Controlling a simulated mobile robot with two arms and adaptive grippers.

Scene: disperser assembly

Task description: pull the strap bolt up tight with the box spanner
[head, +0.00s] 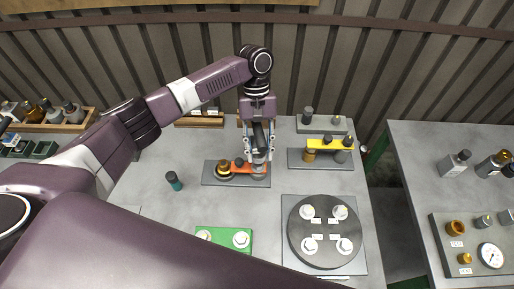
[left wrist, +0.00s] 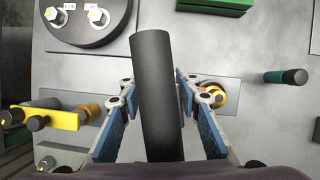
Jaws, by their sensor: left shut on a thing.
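My left gripper (head: 258,160) points down over the grey plate (head: 222,181) with the orange strap (head: 239,163). It is shut on a dark cylinder, which looks like the box spanner (left wrist: 153,95); this stands between the blue-padded fingers in the left wrist view. A brass-coloured round part (head: 223,169) sits at the left end of the strap. The fingers are at the strap's right end, where a grey round part (head: 259,171) shows just below them. The strap bolt is hidden there, and I cannot tell whether the spanner sits on it. My right gripper is out of view.
A plate with a yellow strap (head: 323,144) stands to the right. A black disc (head: 325,231) with several bolts lies in front right, and a green plate (head: 224,248) in front. A teal-handled tool (head: 174,181) is at left, with clear table around it.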

